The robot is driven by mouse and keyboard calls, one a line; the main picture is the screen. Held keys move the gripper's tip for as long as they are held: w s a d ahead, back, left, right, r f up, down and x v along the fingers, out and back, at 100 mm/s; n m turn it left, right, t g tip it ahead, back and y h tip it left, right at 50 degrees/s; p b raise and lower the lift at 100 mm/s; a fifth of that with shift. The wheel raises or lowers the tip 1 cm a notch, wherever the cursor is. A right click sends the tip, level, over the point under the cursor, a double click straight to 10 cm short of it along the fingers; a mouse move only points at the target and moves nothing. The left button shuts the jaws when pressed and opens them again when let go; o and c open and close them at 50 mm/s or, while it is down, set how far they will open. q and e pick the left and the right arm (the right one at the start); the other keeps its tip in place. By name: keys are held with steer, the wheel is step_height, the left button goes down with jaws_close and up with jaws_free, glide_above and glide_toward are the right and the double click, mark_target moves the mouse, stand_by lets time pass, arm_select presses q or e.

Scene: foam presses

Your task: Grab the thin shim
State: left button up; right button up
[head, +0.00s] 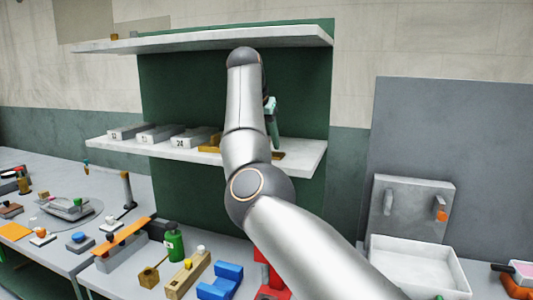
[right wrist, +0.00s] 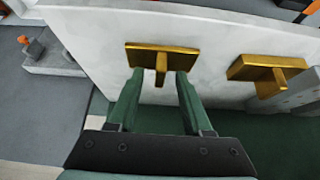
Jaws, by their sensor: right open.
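Two brass pieces, each a flat plate with an upright tab, sit on the middle shelf. The thinner-looking one, which I take for the thin shim (right wrist: 140,53), is at the shelf's right end in the head view (head: 279,155). My right gripper (right wrist: 159,77) is open, with its green fingers on either side of the shim's tab; contact cannot be told. In the head view my right gripper (head: 273,128) shows just above the shim, partly hidden by my arm. The thicker brass piece (right wrist: 262,66) stands apart from it, also seen in the head view (head: 210,143). My left gripper is not in view.
Several grey numbered blocks (head: 160,134) line the middle shelf (head: 300,160), left of the brass pieces. An upper shelf (head: 200,40) runs above. A workbench with coloured parts lies below left. A white tray (head: 415,262) and a grey wall fixture (head: 415,205) are at right.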

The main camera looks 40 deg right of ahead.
jaws_close()
stand_by(0.3)
stand_by(0.4)
